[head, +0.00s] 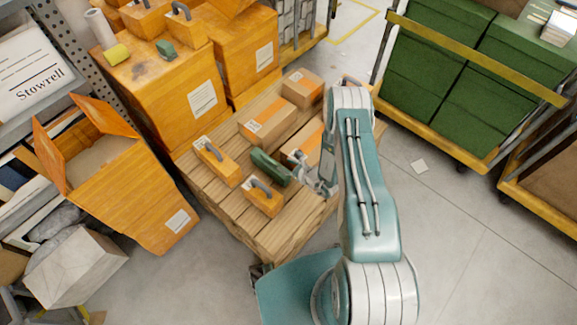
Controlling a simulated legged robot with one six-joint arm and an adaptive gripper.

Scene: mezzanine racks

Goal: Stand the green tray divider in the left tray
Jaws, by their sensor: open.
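A dark green piece (268,166), which looks like the tray divider, is on the wooden pallet, just left of my gripper. One orange tray-like block with a grey handle (217,162) is left of it. A similar one (262,197) is nearer, below it in the picture. I cannot tell which of these, if either, is the left tray. My gripper (300,174) is open at the green piece's right end. I cannot tell whether they touch. My forearm and gripper hide part of the pallet's right side.
Cardboard boxes (268,124) stand farther back on the pallet (285,232). Large orange boxes (165,95) stand behind left, one with a small green item (166,49) on top. An open orange carton (130,180) is at left. A cart with green boxes (425,75) is at back right.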

